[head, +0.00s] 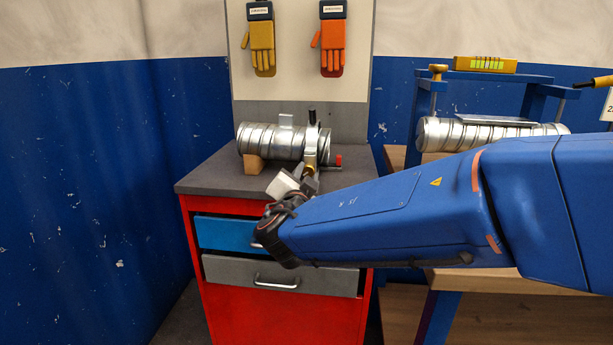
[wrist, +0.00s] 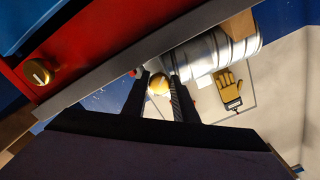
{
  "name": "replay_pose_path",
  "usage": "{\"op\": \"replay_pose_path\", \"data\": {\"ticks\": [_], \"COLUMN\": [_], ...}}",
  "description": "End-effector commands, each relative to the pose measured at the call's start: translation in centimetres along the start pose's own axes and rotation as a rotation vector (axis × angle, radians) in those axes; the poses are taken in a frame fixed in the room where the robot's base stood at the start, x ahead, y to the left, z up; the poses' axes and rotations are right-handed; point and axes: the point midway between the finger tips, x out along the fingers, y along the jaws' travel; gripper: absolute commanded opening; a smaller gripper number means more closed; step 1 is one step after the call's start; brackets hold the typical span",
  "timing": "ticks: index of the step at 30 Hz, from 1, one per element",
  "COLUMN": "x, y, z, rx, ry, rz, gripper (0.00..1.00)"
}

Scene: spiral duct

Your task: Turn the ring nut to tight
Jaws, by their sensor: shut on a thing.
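A silver spiral duct (head: 265,141) lies on the grey top of a red cabinet, with a metal clamp band (head: 312,145) around its right end. A small brass piece, seemingly the ring nut (head: 309,168), sits low at the band. My gripper (head: 306,177) reaches it from below and in front. In the wrist view the brass nut (wrist: 158,84) shows between the two dark fingers of my gripper (wrist: 160,90), which is shut on it. The duct (wrist: 215,55) shows just beyond. The fingers hide part of the nut, and its tightness cannot be told.
A wooden block (head: 254,163) supports the duct's left end. A red-tipped piece (head: 338,160) sticks out right of the band. The cabinet top (head: 215,180) is bare at left. A second duct (head: 480,134) lies on the bench at right, behind my arm. Gloves (head: 262,45) hang above.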

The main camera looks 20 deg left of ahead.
Motion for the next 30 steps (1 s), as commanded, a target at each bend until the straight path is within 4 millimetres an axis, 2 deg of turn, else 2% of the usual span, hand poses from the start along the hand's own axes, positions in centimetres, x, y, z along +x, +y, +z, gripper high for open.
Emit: {"op": "replay_pose_path", "data": {"ticks": [9,10,12,23,26,30], "x": [-0.1,-0.1,0.0,-0.3,-1.3,-3.6], "y": [0.2,0.2,0.2,0.0,0.0,-0.1], "z": [0.3,0.3,0.3,0.1,0.1,0.1], "rx": [-0.002,-0.002,-0.002,0.000,0.000,0.000], "ry": [-0.005,-0.005,-0.004,-0.002,-0.002,-0.003], "rz": [0.003,0.003,0.002,0.000,-0.001,-0.002], "gripper": [0.03,0.30,0.44,0.44,0.44,0.44]}}
